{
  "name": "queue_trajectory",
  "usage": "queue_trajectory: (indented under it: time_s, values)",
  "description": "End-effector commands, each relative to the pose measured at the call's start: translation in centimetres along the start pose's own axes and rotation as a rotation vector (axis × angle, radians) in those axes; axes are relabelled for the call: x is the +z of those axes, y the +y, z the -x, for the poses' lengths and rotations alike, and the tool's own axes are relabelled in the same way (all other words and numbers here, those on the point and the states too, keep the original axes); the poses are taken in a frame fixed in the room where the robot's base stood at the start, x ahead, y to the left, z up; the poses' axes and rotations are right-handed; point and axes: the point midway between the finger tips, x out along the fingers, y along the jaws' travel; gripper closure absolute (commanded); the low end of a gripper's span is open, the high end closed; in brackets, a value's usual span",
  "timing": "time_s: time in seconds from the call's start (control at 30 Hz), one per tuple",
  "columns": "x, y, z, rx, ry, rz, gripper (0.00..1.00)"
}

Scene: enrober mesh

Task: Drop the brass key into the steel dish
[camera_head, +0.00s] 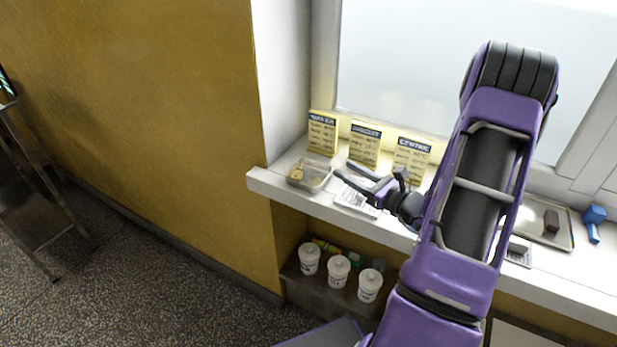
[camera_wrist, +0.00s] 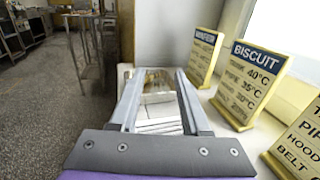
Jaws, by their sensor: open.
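The steel dish (camera_head: 319,182) is a small shallow tray at the left end of the window sill. A small brass-coloured item, looking like the brass key (camera_head: 297,173), lies in its left part. My gripper (camera_head: 342,168) is open and empty, its fingers pointing left toward the dish, just to its right and above the sill. In the wrist view, my open fingers (camera_wrist: 160,72) frame what looks like the dish (camera_wrist: 158,84) ahead, with white paper below. The key cannot be made out there.
Several yellow sign cards, including one marked BISCUIT (camera_wrist: 249,82), stand along the window behind the gripper. A paper sheet (camera_head: 354,199) lies below it. A tray (camera_head: 562,240) with a brown block and a blue tool (camera_head: 594,222) are right. White tubs (camera_head: 339,271) stand on a lower shelf.

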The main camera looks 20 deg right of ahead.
Motion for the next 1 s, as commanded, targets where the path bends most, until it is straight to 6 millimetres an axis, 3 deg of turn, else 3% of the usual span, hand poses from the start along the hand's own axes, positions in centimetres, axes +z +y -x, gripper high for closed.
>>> queue_trajectory:
  time_s: [0.2,0.4,0.6,1.0]
  values:
    - [-0.1,-0.1,5.3,-0.004,0.0,-0.001,0.53]
    - [0.0,0.0,8.2,-0.001,0.0,-0.001,0.53]
    - [0.0,0.0,9.1,0.001,-0.001,-0.001,0.53]
    - [-0.1,0.2,8.9,0.012,0.01,0.004,0.53]
